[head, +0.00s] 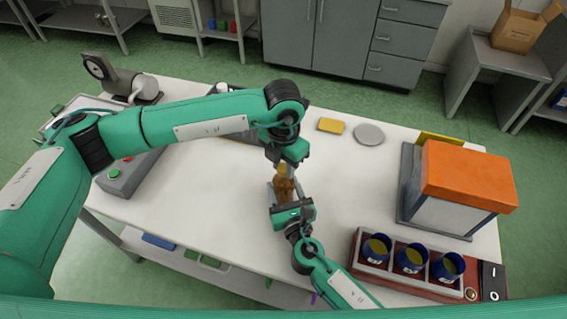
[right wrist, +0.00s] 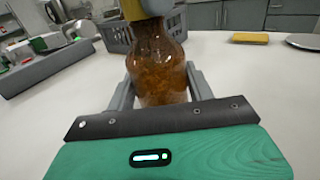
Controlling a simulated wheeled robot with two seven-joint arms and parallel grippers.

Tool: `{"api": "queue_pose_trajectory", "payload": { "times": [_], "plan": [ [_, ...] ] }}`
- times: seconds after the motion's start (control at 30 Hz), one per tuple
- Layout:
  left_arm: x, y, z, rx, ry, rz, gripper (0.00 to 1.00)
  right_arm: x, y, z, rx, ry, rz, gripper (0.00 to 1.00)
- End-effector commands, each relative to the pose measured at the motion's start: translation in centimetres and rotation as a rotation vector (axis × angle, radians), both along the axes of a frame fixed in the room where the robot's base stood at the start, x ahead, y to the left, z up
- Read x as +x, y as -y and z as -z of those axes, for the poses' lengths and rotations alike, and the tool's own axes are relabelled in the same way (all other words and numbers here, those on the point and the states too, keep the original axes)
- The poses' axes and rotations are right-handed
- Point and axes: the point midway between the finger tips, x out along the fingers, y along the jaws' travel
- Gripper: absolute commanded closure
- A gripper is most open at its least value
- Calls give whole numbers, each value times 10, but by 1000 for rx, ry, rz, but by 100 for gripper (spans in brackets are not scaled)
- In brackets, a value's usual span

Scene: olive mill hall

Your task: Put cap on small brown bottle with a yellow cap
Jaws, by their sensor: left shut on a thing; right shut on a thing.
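The small brown bottle (head: 284,186) stands upright over the white table, and it fills the middle of the right wrist view (right wrist: 160,65). My right gripper (head: 286,195) is shut on the bottle's body, with a grey finger on each side. My left gripper (head: 287,170) is directly above the bottle, shut on the yellow cap (right wrist: 132,9). The cap is at the bottle's mouth in the right wrist view, cut off by the top edge. I cannot tell whether it is seated on the neck.
A grey crate (right wrist: 118,38) is behind the bottle. A yellow block (head: 331,126) and a grey disc (head: 369,134) lie at the back. An orange-topped box (head: 468,176) and a tray (head: 357,248) of blue cups are at right. The table's left middle is clear.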

Motion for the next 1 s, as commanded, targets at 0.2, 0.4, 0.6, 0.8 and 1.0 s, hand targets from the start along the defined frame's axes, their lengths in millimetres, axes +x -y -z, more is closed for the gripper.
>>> {"api": "queue_pose_trajectory", "payload": {
  "times": [0.2,0.4,0.6,0.8,1.0],
  "plan": [
    [1,0,-1,-1,2,105,98,0,0,0,0,-1,0,100],
    [0,0,0,0,1,390,98,0,0,0,0,-1,-1,100],
    [0,0,0,-1,1,447,98,0,0,0,0,-1,-1,100],
    [0,0,0,-1,1,446,46,0,0,0,0,-1,-1,100],
    [0,0,0,-1,1,445,46,0,0,0,0,-1,0,100]
  ]
}}
